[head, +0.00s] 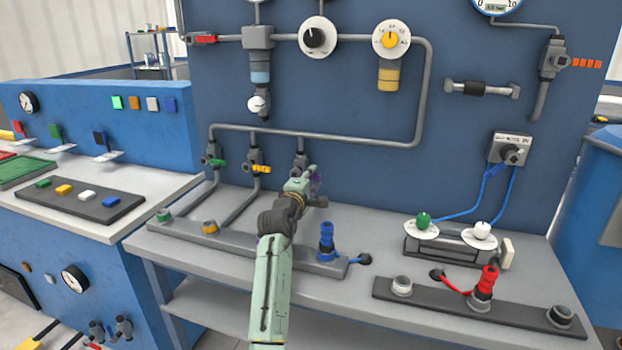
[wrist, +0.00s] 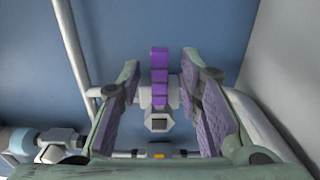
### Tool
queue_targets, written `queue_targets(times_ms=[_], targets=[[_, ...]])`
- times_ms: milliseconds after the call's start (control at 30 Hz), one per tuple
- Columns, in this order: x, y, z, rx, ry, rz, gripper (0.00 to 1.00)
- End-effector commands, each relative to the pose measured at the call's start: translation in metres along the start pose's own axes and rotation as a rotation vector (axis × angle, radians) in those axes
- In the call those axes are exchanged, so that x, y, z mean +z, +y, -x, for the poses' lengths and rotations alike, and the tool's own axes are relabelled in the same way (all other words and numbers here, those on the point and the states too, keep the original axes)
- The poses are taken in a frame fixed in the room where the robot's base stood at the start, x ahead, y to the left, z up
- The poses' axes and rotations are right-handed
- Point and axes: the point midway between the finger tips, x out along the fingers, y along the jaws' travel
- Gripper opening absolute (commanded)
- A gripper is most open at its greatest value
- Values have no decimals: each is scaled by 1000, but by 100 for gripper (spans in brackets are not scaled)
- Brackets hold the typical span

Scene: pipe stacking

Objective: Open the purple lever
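The purple lever (wrist: 159,72) stands out from a grey valve (wrist: 158,122) in the wrist view, its long stepped handle pointing up in the picture. My gripper (wrist: 164,76) is open, with one purple-padded finger on each side of the lever. A gap shows between each finger and the lever, so the fingers do not appear to touch it. In the head view my gripper (head: 312,180) is at the third valve of the pipe row (head: 301,160), and only a small bit of the purple lever (head: 317,182) shows beside it. My arm hides most of that valve's lower part.
To the left, a green-lever valve (head: 216,162) and a yellow-lever valve (head: 260,169) sit close by on the same pipe row. A blue upright fitting (head: 326,238) stands on the bench to the right of my arm. The blue panel (head: 360,155) is close behind my gripper.

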Motion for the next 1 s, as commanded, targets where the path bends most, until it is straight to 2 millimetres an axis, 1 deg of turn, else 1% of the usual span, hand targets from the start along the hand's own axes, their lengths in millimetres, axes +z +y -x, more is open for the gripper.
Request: queue_targets(times_ms=[100, 567, 1000], targets=[[0, 0, 0, 0, 0, 0, 31], [0, 0, 0, 0, 0, 0, 0], [0, 0, 0, 0, 0, 0, 0]])
